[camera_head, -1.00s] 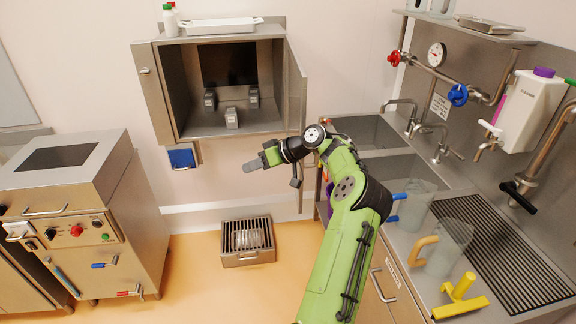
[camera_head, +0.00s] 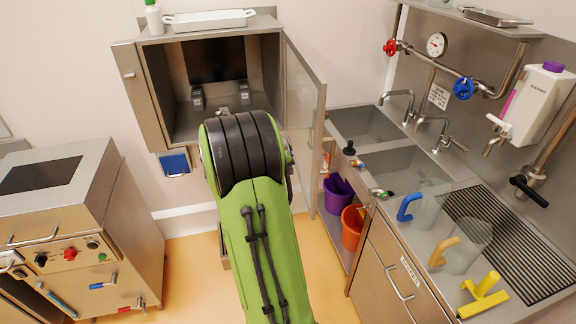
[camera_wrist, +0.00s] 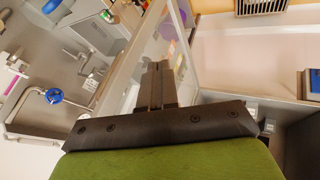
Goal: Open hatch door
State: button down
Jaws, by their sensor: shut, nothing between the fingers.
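The steel wall hatch (camera_head: 155,95) is a box with its front open and a dark panel (camera_head: 215,60) at its back. Its glazed door (camera_head: 303,125) stands swung out on the right side. A narrow panel with a handle (camera_head: 128,75) stands at the left side. My gripper is hidden behind my green arm in the head view. In the wrist view my gripper (camera_wrist: 158,88) has its fingers together with nothing between them. The door's glass (camera_wrist: 160,45) and edge (camera_wrist: 184,45) lie just beyond the fingers; contact cannot be told.
Small grey blocks (camera_head: 197,97) stand inside the hatch. A white tray (camera_head: 210,20) and bottle (camera_head: 153,17) are on top. A blue box (camera_head: 174,164) hangs below. The sink counter (camera_head: 405,205) with jugs (camera_head: 465,245) is at right, above purple (camera_head: 338,195) and orange (camera_head: 352,227) buckets.

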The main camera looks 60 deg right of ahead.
jog(key=s+d+f, duration=0.1)
jog(key=d+f, duration=0.1)
jog(key=s+d+f+p, duration=0.1)
jog(key=d+f, duration=0.1)
jog(key=s+d+f, duration=0.1)
jog(key=d, duration=0.1)
jog(key=shift+d+f, duration=0.35)
jog(key=shift+f, duration=0.15)
jog(key=s+d+n+t, duration=0.1)
jog(key=s+d, duration=0.9)
jog(key=s, duration=0.1)
jog(key=shift+d+n, duration=0.3)
jog(key=shift+d, duration=0.05)
jog(key=shift+w, duration=0.2)
